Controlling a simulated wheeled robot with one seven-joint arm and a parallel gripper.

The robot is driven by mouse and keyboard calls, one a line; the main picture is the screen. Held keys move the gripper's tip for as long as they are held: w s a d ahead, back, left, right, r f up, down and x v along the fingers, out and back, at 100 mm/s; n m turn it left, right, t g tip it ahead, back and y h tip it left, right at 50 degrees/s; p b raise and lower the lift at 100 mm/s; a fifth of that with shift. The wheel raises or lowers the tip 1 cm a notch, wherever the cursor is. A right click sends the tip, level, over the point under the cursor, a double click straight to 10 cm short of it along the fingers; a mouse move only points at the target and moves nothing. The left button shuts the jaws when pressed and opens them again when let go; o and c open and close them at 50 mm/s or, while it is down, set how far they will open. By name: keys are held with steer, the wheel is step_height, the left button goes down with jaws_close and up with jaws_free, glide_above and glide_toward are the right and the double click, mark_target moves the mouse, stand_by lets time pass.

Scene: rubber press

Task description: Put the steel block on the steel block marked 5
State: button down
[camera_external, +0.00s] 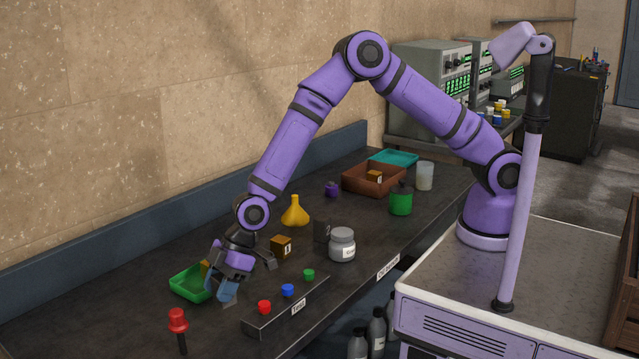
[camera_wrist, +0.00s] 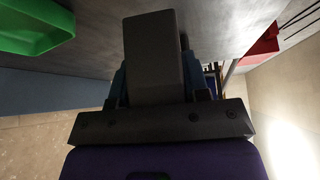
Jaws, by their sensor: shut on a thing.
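My gripper (camera_external: 229,288) is low over the near left part of the bench, beside the green tray, with its blue fingers shut on a grey steel block (camera_wrist: 152,50). The held block fills the space between the fingers in the wrist view; in the external view it shows only as a small grey piece below the fingers. Another dark steel block (camera_external: 322,232) stands on the bench behind the white-lidded jar, to the right of my gripper. It bears a faint mark that I cannot read for certain.
A brown block (camera_external: 281,246) and a yellow funnel (camera_external: 295,213) stand right of my gripper. The green tray (camera_external: 187,290) is left, a red-handled tool (camera_external: 178,322) in front. The button box (camera_external: 262,320) and grey jar (camera_external: 342,246) stand along the front edge.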

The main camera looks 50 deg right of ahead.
steer(key=w+d+r+m, duration=0.1)
steer(key=w+d+r, duration=0.1)
steer(key=d, duration=1)
steer(key=w+d+r+t, duration=0.1)
steer(key=w+d+r, duration=0.15)
steer(key=d, duration=0.85)
steer(key=w+d+r+m, duration=0.1)
steer(key=w+d+r, duration=0.15)
steer(key=d, duration=0.95)
steer(key=w+a, duration=0.1)
steer(key=w, duration=0.3)
steer(key=w+a+f, duration=0.1)
steer(key=w+a, duration=0.1)
steer(key=w, duration=0.3)
steer(key=w+a, duration=0.1)
steer(key=w, duration=0.4)
steer(key=shift+w+a+f, duration=0.2)
steer(key=shift+w+a, duration=0.05)
steer(key=shift+a, duration=0.15)
steer(key=shift+f, duration=1.7)
steer(key=shift+f, duration=0.1)
steer(key=c, duration=0.6)
jaws_free()
steer(key=v, duration=1.2)
steer(key=shift+s+a, duration=0.15)
steer(key=shift+s, duration=0.05)
